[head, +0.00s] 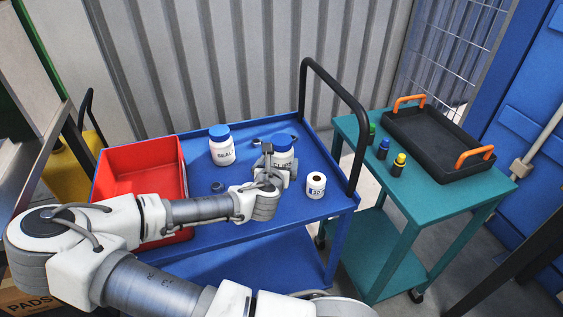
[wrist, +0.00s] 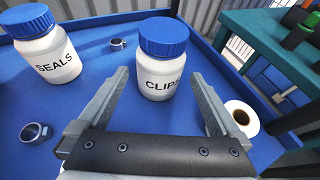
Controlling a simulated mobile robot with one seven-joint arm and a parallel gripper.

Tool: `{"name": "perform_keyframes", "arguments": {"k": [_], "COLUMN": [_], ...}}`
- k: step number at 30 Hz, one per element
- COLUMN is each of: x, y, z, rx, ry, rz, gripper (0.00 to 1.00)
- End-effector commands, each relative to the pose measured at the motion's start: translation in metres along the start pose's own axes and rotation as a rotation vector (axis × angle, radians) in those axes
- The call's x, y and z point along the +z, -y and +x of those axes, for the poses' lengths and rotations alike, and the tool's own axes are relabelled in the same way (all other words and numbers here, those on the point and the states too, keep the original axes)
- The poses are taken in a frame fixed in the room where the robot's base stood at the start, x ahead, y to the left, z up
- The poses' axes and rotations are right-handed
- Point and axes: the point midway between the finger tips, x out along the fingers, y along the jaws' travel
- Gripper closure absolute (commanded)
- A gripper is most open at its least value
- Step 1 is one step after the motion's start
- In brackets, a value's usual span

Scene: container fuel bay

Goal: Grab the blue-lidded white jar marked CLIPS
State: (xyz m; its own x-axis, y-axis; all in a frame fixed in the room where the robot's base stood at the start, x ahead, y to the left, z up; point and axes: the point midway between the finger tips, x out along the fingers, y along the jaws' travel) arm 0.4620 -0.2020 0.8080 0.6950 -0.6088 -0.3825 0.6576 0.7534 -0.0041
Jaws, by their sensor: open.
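The white jar marked CLIPS (wrist: 160,78) stands upright on the blue cart, its ribbed blue lid (wrist: 163,37) on top. In the head view the CLIPS jar (head: 283,158) is partly hidden behind my wrist. My gripper (wrist: 158,92) is open and empty in the wrist view, its two fingers spread to the left and right of the jar's lower part. The jar stands ahead between the finger lines; I cannot tell whether the tips reach past its near side. My gripper's fingers are hard to make out in the head view.
A similar white jar marked SEALS (head: 222,150) stands to the left. A white roll (head: 316,185) stands close on the right. Small metal fittings, one at the left (wrist: 35,133), lie on the cart (head: 240,222). A red bin (head: 140,170) fills the cart's left end.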

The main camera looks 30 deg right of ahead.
Motion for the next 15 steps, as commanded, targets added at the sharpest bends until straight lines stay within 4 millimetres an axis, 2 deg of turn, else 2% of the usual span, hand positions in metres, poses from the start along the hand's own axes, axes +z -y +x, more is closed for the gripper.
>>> {"name": "perform_keyframes", "arguments": {"k": [8,15], "x": [0.000,0.002], "y": [0.000,0.000], "z": [0.020,0.054], "rx": [0.000,0.001], "ry": [0.000,0.000], "rz": [0.000,0.000], "gripper": [0.00,0.00]}}
